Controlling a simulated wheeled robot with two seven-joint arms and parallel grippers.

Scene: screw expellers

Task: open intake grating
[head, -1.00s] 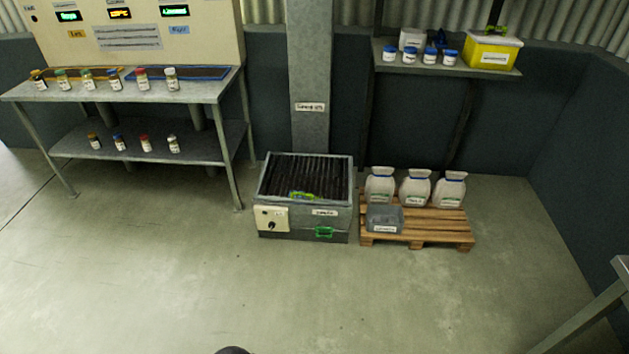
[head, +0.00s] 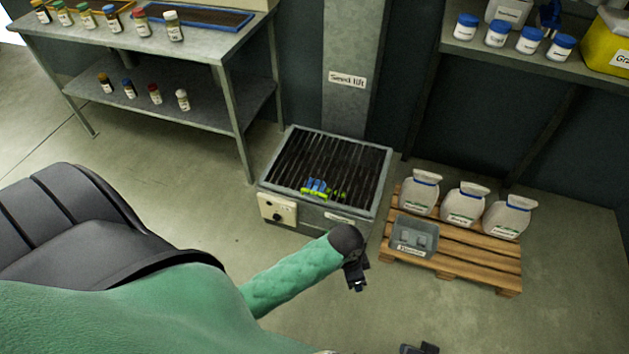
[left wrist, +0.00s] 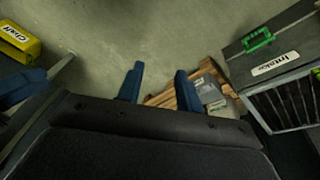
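The intake is a grey metal box (head: 272,183) with a dark barred grating (head: 330,160) lying flat on its top. A yellow-green handle with blue on it (head: 318,188) sits at the grating's front edge. In the left wrist view the box's front shows an "Intake" label (left wrist: 275,63) and a second green handle (left wrist: 258,40). My left gripper (head: 355,276) is in front of the box's right corner, hiding part of its front. Its blue fingers (left wrist: 158,75) are apart and empty. A dark piece, probably my right gripper (head: 420,349), shows at the bottom edge; its fingers are unclear.
A wooden pallet (head: 470,262) right of the box carries several white sacks and a grey bin (head: 414,237). A metal table (head: 215,47) with bottles stands at the left. A post (head: 352,60) rises behind the box. A shelf (head: 490,55) is at upper right.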

